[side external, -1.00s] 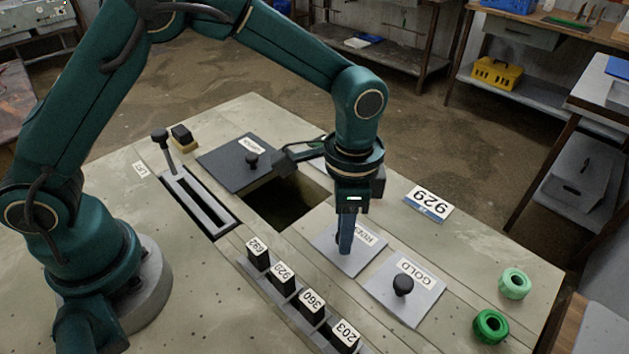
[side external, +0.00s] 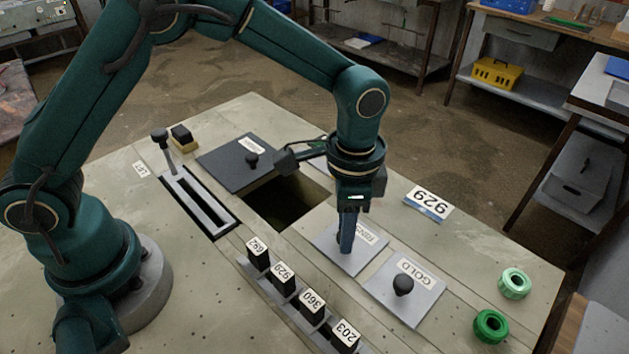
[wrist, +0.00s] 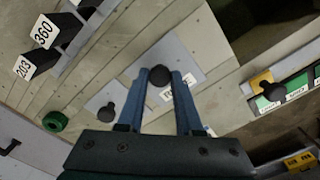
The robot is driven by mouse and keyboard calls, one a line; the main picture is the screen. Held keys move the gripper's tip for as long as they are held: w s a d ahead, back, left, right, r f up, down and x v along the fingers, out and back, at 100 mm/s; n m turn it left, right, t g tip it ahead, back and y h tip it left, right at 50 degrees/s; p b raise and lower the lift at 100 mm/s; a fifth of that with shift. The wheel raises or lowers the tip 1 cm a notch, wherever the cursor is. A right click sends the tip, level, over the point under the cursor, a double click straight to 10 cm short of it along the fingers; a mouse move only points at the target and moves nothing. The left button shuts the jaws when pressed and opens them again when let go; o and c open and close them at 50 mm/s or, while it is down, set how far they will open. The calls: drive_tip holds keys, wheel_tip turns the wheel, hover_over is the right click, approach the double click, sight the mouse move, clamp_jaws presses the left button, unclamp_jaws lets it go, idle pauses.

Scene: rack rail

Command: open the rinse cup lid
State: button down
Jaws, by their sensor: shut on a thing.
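The rinse lid (side external: 339,260) is a flat grey plate with a label, partly hidden by my gripper, lying on the bench in the side view. It also shows in the wrist view (wrist: 198,62), with a dark round knob (wrist: 160,76) on it. My gripper (side external: 345,247) points down over this plate. In the wrist view, my gripper's blue fingers (wrist: 160,80) stand on both sides of the knob and are shut on it. The plate looks flat on the bench.
The GOLD lid (side external: 425,300) with its black knob lies just right of the rinse lid. An open dark hole (side external: 285,205) and a black lid (side external: 228,168) are to the left. Numbered black blocks (side external: 283,280) stand in a row in front. Two green rings (side external: 491,326) lie at right.

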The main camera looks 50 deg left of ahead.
sight(361, 232)
drive_tip(key=shift+w+r, duration=0.15)
drive_tip(key=shift+w, duration=1.95)
drive_tip(key=c, duration=0.6)
unclamp_jaws()
drive_tip(key=shift+r, duration=2.5)
